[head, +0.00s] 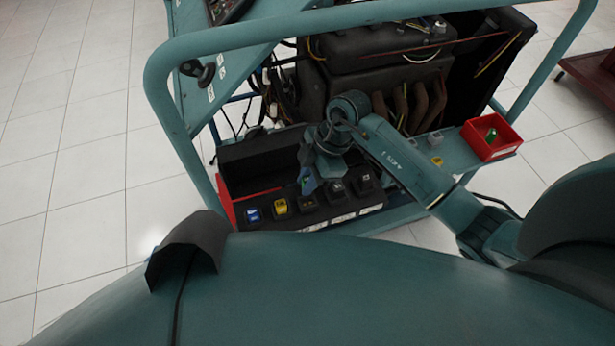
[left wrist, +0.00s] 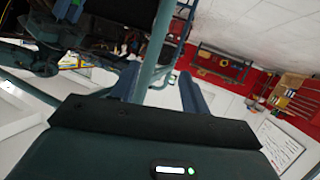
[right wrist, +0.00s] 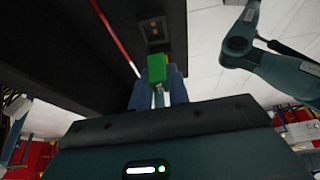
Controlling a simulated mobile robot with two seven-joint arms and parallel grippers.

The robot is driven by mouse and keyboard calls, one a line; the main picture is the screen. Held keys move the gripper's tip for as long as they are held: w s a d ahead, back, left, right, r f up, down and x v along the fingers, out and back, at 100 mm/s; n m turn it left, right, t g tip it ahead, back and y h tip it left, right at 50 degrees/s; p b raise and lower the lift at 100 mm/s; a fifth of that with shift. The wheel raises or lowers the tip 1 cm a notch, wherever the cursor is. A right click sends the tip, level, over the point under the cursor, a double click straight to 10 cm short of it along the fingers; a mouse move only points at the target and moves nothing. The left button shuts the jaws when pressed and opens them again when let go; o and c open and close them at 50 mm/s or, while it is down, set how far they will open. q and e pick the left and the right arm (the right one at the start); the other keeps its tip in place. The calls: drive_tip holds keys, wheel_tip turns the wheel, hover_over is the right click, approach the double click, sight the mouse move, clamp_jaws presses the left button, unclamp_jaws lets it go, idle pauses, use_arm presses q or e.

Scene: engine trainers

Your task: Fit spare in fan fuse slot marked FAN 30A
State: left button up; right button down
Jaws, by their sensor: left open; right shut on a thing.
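My right gripper (head: 307,184) is over the black fuse box (head: 318,215) and points down at its row of slots. It is shut on a green spare fuse (right wrist: 157,68), which shows between its fingertips in the right wrist view. Just beyond the fuse there is an open slot (right wrist: 154,30) with tan contacts inside. I cannot tell whether the fuse touches it. A blue fuse (head: 253,214) and a yellow fuse (head: 280,206) sit in the row to the left. The slot labels are too small to read. My left gripper (left wrist: 160,92) is open and empty, away from the box.
A red bin (head: 490,138) with a green piece inside stands on the teal shelf at the right. A small grey block (head: 435,140) is beside it. The teal frame rail (head: 260,38) runs around the engine (head: 380,60).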

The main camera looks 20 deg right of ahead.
drive_tip(key=shift+f+b, duration=0.75)
drive_tip(key=shift+f, duration=0.1)
drive_tip(key=shift+f+b, duration=0.3)
drive_tip(key=shift+b, duration=0.1)
drive_tip(key=shift+f+b, duration=0.25)
drive_tip(key=shift+b, duration=0.05)
drive_tip(key=shift+f+b, duration=0.55)
drive_tip(key=shift+b, duration=0.1)
drive_tip(key=shift+f, duration=0.45)
use_arm(q)
drive_tip(key=f, duration=0.1)
drive_tip(key=f+m, duration=0.1)
drive_tip(key=shift+d+f, duration=0.35)
drive_tip(key=shift+f, duration=0.05)
drive_tip(key=shift+a+r+p, duration=0.1)
drive_tip(key=shift+r+p, duration=0.2)
drive_tip(key=shift+r, duration=0.05)
